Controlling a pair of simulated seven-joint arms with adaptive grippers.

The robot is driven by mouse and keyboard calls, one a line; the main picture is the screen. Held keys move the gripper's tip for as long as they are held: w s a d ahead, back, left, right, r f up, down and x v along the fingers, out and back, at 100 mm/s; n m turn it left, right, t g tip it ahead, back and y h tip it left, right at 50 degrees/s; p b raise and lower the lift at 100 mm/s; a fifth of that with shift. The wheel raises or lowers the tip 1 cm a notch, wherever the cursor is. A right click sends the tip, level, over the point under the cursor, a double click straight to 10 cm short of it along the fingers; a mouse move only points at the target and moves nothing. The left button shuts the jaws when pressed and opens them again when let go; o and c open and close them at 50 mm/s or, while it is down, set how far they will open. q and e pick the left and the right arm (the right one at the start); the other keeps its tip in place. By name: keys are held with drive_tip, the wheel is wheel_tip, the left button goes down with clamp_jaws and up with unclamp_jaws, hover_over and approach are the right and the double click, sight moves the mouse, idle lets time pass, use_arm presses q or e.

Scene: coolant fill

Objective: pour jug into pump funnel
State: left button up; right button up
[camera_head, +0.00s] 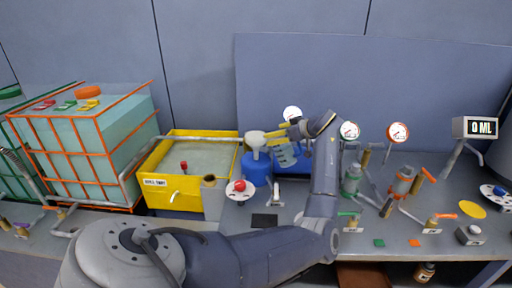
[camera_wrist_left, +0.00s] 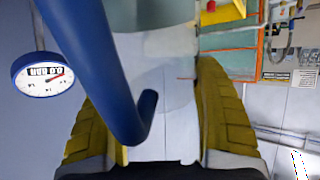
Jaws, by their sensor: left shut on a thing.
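My left gripper (camera_head: 283,132) is at the middle of the bench, its yellow fingers pointing left. In the left wrist view its two yellow ribbed fingers (camera_wrist_left: 160,125) close on a pale, partly see-through thing, which I take to be the jug (camera_wrist_left: 155,85). A blue curved bar (camera_wrist_left: 100,65) crosses in front of it there. In the head view, a pale grey funnel-like top (camera_head: 255,139) on a blue body (camera_head: 257,170) is just left of the fingers; I cannot tell whether they touch. My right gripper is not in view.
A yellow tank (camera_head: 172,198) of liquid stands left of the gripper, beside orange-framed tanks (camera_head: 85,145). Valves and gauges (camera_head: 398,132) crowd the bench to the right. A display (camera_head: 476,127) reads 0 ML. A grey panel backs the bench.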

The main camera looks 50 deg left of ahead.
use_arm(q)
drive_tip(key=shift+w+d+f+g+y+b, duration=0.15)
drive_tip(key=shift+w+d+y+b, duration=0.05)
drive_tip(key=shift+d+y+b, duration=0.3)
drive_tip(key=shift+w+d+f+g+y+b, duration=0.15)
drive_tip(key=shift+d+y+b, duration=0.2)
drive_tip(key=shift+d+y, duration=0.25)
drive_tip(key=shift+w+d+r+m+y+b, duration=0.2)
drive_tip(key=shift+d+r+y+b, duration=0.1)
drive_tip(key=shift+d+y+b, duration=0.5)
drive_tip(key=shift+w+d+r+m+y+b, duration=0.1)
drive_tip(key=shift+w+d+r+y+b, duration=0.15)
drive_tip(key=shift+d+y+b, duration=0.5)
drive_tip(key=shift+a, duration=0.1)
drive_tip(key=shift+s, duration=0.1)
